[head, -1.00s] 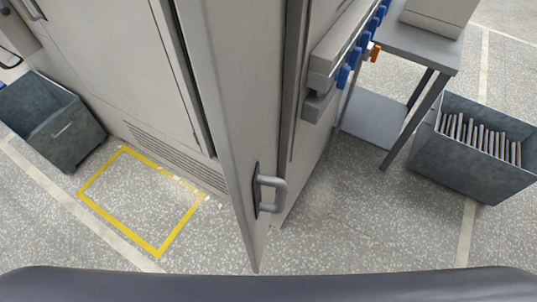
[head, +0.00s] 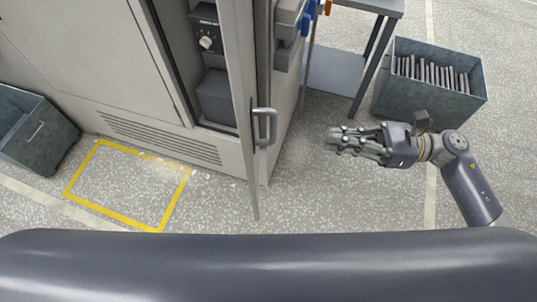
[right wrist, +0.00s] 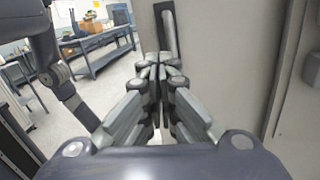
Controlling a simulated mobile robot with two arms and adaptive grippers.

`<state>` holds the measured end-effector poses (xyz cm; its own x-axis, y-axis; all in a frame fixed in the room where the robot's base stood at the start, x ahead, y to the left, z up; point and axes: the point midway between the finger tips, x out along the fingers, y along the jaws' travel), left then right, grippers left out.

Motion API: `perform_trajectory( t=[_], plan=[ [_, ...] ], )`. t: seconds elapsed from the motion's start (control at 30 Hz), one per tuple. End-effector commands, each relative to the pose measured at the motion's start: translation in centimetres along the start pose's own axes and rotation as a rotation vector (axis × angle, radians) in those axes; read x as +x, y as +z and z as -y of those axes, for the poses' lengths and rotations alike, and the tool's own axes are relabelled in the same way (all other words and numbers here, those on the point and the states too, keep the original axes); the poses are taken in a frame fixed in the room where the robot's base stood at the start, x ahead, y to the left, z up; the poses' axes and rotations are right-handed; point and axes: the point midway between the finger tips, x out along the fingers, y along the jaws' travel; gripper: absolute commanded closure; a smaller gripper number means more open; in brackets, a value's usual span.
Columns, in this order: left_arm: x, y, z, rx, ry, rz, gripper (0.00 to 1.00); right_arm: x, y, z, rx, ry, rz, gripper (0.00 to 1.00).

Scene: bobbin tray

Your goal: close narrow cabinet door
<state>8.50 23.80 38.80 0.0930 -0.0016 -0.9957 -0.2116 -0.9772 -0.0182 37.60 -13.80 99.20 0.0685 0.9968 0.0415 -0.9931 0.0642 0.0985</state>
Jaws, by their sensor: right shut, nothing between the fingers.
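The narrow cabinet door (head: 236,90) is a tall grey panel standing open, seen nearly edge-on in the head view. Its grey bar handle (head: 265,127) is on the side facing right. The open cabinet (head: 262,75) shows dark equipment inside, left of the door. My right gripper (head: 332,139) is shut and empty, to the right of the handle and apart from it. In the right wrist view the closed fingertips (right wrist: 160,66) point toward the door (right wrist: 225,60), with the handle (right wrist: 168,34) just beyond them. My left gripper is not in view.
A grey bin with upright plates (head: 425,95) stands behind my right arm. A metal table (head: 335,75) is beside the cabinet. Another bin (head: 35,140) stands at the left. Floor inside the yellow marked rectangle (head: 128,185) is clear.

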Motion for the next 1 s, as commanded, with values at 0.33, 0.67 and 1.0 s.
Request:
perform_trajectory(
  t=[0.33, 0.67, 1.0],
  plan=[
    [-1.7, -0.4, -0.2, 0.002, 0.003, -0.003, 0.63, 2.9, 0.8, -2.2, -0.105, 0.080, -0.046, 1.00],
    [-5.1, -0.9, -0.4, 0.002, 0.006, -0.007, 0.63, 9.9, 0.6, -2.6, -0.102, 0.076, -0.043, 1.00],
    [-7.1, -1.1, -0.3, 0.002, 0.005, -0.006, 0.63, 13.9, 0.0, -2.9, -0.100, 0.075, -0.046, 1.00]
  ],
)
